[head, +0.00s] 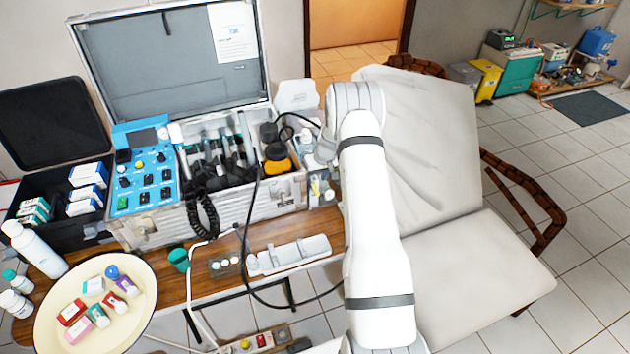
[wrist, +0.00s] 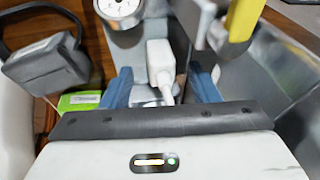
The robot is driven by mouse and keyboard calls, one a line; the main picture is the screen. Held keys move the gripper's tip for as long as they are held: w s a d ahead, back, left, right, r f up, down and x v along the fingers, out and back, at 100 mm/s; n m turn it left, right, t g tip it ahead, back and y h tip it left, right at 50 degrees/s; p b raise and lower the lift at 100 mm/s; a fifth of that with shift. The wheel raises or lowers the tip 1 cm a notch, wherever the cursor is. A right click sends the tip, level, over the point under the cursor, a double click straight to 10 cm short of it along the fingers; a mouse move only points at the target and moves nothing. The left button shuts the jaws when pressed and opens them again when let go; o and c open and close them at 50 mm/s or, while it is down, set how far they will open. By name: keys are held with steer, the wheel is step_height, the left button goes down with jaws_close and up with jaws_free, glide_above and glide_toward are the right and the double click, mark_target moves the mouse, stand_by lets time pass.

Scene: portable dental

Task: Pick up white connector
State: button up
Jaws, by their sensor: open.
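The white connector (wrist: 160,56) shows in the wrist view as a small white block with a narrower tail toward me. It lies over a grey metal surface. My gripper (wrist: 165,84) is open, its two blue fingers on either side of the connector's near part, with a gap visible on each side. Whether the fingers are level with it in height, I cannot tell. In the head view my white arm reaches to the right end of the open metal case (head: 230,212); my gripper and the connector cannot be made out there.
In the wrist view, a round dial (wrist: 120,8), a grey strapped block (wrist: 42,66) and a green box (wrist: 78,102) lie left; a yellow part (wrist: 244,18) stands right. In the head view, a blue panel (head: 128,205), a cream tray (head: 130,335) and a reclining chair (head: 480,262) surround the workspace.

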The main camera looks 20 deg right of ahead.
steer(key=shift+w+a+f, duration=0.15)
steer(key=shift+f, duration=0.45)
steer(key=shift+c, duration=0.3)
steer(key=c, duration=1.1)
